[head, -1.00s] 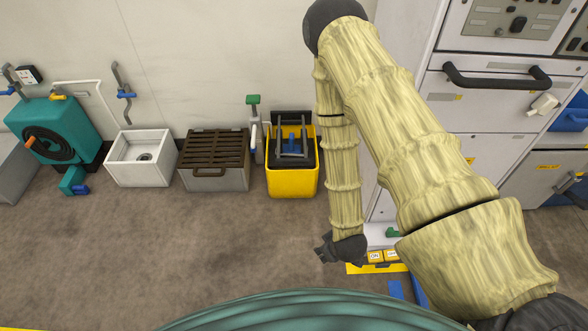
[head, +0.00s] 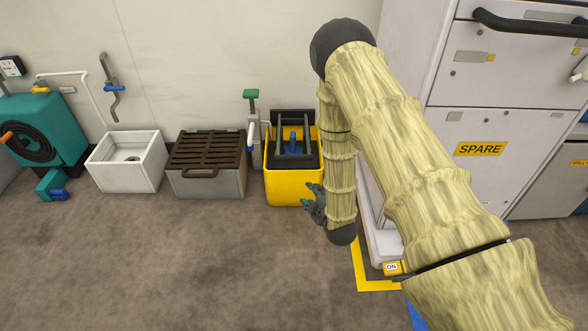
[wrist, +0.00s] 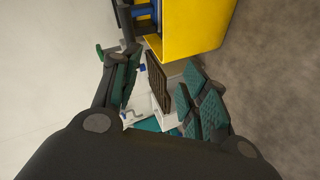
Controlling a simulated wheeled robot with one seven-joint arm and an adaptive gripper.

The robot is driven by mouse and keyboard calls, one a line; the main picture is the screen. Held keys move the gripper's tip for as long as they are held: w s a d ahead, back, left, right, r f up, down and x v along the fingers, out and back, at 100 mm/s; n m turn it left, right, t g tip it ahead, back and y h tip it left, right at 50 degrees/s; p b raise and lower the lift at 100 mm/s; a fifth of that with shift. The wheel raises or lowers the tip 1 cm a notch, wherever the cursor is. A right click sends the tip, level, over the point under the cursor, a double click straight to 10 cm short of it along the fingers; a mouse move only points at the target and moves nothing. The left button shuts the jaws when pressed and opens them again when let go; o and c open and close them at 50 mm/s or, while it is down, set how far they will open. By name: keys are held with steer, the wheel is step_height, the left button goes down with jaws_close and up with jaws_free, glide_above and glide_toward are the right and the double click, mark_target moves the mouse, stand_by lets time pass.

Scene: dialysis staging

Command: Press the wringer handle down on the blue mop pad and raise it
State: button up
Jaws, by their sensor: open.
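The yellow bucket (head: 290,188) stands on the floor by the wall, with the black wringer (head: 292,160) set in its top. A blue piece, apparently the mop pad (head: 292,142), shows inside the wringer frame. My gripper (head: 314,204) is open and empty, at the bucket's front right corner in the head view; I cannot tell whether they touch. In the wrist view my open fingers (wrist: 162,92) have nothing held between them, and the bucket (wrist: 205,25) fills the top. A dark bar of the wringer (wrist: 127,22) and some blue show beside it.
A grey bin with a slatted brown top (head: 207,178) and a white basin (head: 127,165) stand left of the bucket. A green-topped valve (head: 251,94) rises behind. A white cabinet (head: 480,120) stands right. Open floor lies in front.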

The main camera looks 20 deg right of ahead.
mark_target(295, 158)
steer(key=w+n+t+b, duration=0.1)
steer(key=w+n+b, duration=0.1)
steer(key=w+b, duration=0.3)
steer(key=w+n+t+y+b, duration=0.1)
steer(key=w+n+t+b, duration=0.1)
steer(key=w+b, duration=0.4)
steer(key=w+n+t+b, duration=0.2)
steer(key=w+b, duration=0.3)
steer(key=w, duration=0.5)
steer(key=shift+a+y+b, duration=0.15)
steer(key=shift+y+b, duration=0.15)
jaws_close()
